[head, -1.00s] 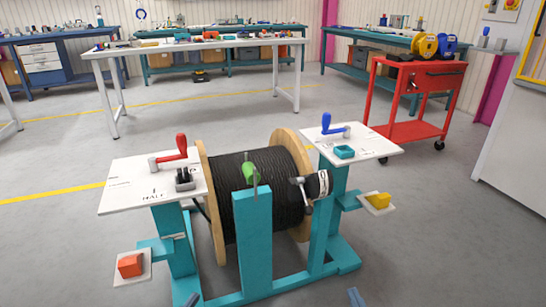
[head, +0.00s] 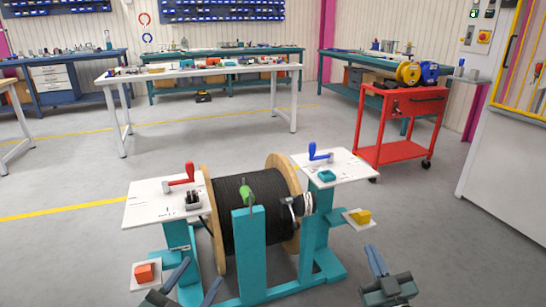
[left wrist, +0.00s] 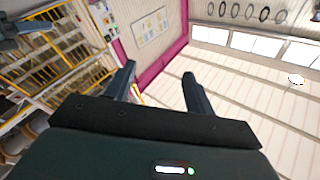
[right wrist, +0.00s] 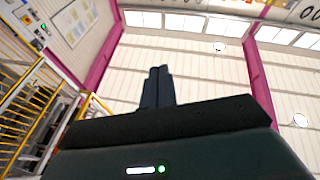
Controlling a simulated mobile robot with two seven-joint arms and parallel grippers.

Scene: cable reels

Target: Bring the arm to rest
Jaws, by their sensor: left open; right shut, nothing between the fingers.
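My left gripper (head: 196,284) is at the bottom of the head view, in front of the teal reel stand. Its two fingers are spread with nothing between them; the left wrist view shows the open fingers (left wrist: 158,88) pointing up at the far wall. My right gripper (head: 374,262) is at the lower right of the head view, right of the stand and clear of it. Its fingers are closed together and empty, which the right wrist view (right wrist: 157,87) also shows.
A black cable reel (head: 252,200) sits in the teal stand (head: 250,260), with a red-handled crank (head: 182,174) and a blue-handled crank (head: 318,152) on white plates. An orange block (head: 144,272) and a yellow block (head: 361,217) lie on side shelves. A red cart (head: 402,150) stands behind, right.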

